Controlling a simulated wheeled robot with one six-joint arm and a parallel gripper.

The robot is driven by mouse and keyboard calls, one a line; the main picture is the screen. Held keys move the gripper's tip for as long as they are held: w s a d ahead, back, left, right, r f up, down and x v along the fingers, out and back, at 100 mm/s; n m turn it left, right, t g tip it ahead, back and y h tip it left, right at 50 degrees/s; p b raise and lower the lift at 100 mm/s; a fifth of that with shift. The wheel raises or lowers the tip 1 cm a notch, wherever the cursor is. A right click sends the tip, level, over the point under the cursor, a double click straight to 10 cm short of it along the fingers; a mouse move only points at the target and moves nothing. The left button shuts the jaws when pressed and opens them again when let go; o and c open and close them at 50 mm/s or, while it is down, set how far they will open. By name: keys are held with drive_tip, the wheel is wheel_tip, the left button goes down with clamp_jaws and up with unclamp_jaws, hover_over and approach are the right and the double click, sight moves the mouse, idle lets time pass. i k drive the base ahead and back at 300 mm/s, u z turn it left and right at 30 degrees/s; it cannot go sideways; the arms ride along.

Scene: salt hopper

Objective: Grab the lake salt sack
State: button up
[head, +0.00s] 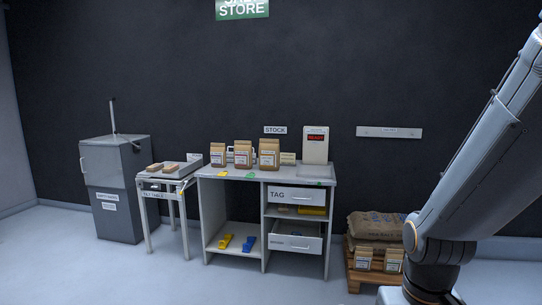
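Several small brown paper sacks stand upright on the bench: a left one (218,155), a middle one (243,153) and a right one (269,154). Their labels are too small to read, so I cannot tell which is lake salt. A large brown sack (376,224) lies on top of another on a wooden pallet at the right, its print partly hidden by my arm. Two small labelled bags, a left one (363,259) and a right one (393,261), stand at the pallet's front. My gripper is out of view; only my arm links show at the right.
The grey bench (208,216) has drawers, shelves, and yellow (225,242) and blue (248,242) items low down. A small table (150,183) and a grey hopper cabinet (118,170) stand left. A white device (315,145) stands on the bench. The floor in front is clear.

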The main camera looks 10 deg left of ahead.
sight(269, 151)
drive_tip(key=u, duration=0.15)
drive_tip(key=i, duration=1.75)
drive_tip(key=u, duration=0.5)
drive_tip(key=i, duration=0.3)
drive_tip(key=u, duration=0.2)
